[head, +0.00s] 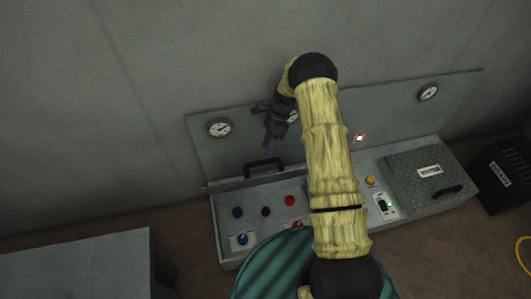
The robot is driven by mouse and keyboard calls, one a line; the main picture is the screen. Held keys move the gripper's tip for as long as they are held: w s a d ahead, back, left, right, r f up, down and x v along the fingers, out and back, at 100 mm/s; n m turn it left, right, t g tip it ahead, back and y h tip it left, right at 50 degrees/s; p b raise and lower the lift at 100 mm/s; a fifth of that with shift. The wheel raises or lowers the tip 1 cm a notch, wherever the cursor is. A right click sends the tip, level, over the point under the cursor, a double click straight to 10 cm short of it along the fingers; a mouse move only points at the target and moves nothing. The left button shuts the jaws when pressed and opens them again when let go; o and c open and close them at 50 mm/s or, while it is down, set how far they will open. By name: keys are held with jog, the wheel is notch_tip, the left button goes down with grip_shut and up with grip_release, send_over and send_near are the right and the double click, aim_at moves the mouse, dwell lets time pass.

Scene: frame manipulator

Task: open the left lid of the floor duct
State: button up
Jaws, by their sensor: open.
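The floor duct (228,249) is a long grey box on the floor against the wall. Its left compartment is uncovered and shows blue, black and red knobs inside. The left lid (240,184) appears raised at the back of that compartment, seen almost edge-on as a thin grey strip. Its black handle (264,164) stands up behind the strip. My gripper (269,149) is open just above the handle, fingers pointing down. It appears apart from the handle, but the depth gap is hard to judge. My arm hides the middle of the duct.
The right lid (412,173), labelled and with a black handle, is closed. A back panel with gauges (219,128) rises behind the duct. A black box (503,172) stands at right and a grey block (75,264) at lower left. Brown floor is bare between block and duct.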

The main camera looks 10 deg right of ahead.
jog(key=shift+w+d+r, duration=0.2)
jog(key=shift+r, duration=0.2)
jog(key=shift+r, duration=0.1)
jog(key=c, duration=0.6)
jog(key=shift+r, duration=0.3)
grip_shut()
jog(key=s+d+r+n+t+h, duration=0.1)
jog(key=s+r+n+t+h, duration=0.1)
jog(key=s+r+n, duration=0.45)
jog(key=s+d+r+n+t+h, duration=0.1)
jog(key=s+d+r+n+t, duration=0.15)
jog(key=r, duration=0.75)
jog(key=s+r+n+t, duration=0.1)
jog(key=s+r+n, duration=0.2)
jog(key=s, duration=0.4)
jog(key=s+r+n+t+h, duration=0.1)
jog(key=s+r+n, duration=0.2)
jog(key=s+n, duration=0.2)
jog(key=shift+s+d+r+n, duration=0.15)
jog(key=shift+s+r+n, duration=0.2)
jog(key=shift+s, duration=0.6)
jog(key=shift+d+f, duration=0.1)
